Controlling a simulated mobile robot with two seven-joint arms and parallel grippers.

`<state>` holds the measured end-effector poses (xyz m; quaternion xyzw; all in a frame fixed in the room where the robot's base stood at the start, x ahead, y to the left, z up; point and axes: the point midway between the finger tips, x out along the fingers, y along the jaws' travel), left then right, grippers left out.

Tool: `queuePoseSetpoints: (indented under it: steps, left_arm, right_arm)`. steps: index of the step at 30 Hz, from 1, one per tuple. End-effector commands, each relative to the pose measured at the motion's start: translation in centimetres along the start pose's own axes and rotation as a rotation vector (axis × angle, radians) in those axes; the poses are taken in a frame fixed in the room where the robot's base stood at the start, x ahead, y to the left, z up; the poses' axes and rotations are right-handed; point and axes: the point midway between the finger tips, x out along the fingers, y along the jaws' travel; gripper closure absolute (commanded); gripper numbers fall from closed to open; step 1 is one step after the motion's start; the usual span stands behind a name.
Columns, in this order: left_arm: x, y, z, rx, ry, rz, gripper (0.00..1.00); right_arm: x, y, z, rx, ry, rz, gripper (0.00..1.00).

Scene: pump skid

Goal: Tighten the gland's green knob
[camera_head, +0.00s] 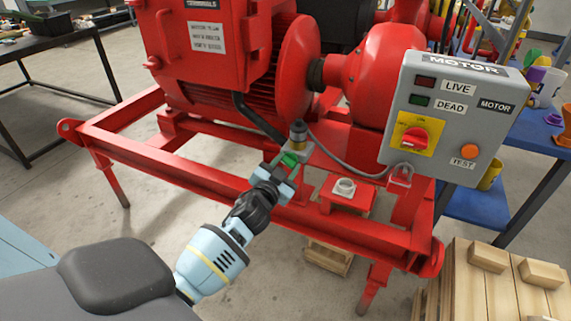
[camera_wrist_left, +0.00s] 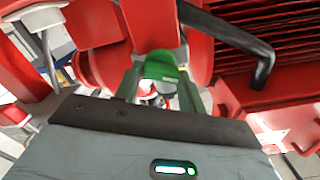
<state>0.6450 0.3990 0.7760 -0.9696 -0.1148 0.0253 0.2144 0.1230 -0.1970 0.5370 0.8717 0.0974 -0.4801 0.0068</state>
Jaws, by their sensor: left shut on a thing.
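The green knob (camera_head: 290,159) sits below a small brass and grey gland fitting (camera_head: 298,136) at the front of the red pump skid. My left gripper (camera_head: 285,168) reaches up from the lower left and is shut on the green knob. In the left wrist view the green knob (camera_wrist_left: 160,66) lies between the two fingers of my left gripper (camera_wrist_left: 161,82). The fingers partly hide the knob's sides. My right gripper is in neither view.
A grey motor control box (camera_head: 450,115) with a red switch stands to the right. A grey cable (camera_head: 350,170) runs from the gland area towards it. The red frame rail (camera_head: 200,180) passes close behind my gripper. Wooden crates (camera_head: 490,290) stand at the lower right.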

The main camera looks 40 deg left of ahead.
Motion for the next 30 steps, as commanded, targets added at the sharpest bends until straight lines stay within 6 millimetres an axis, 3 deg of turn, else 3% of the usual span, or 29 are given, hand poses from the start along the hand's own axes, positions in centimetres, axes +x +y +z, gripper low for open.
queuePoseSetpoints:
  steps: [30]
  left_arm:
    - [0.00, 0.31, 0.14, 0.969, 0.000, 0.000, 0.83]
  right_arm:
    - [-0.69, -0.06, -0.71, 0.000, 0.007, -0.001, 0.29]
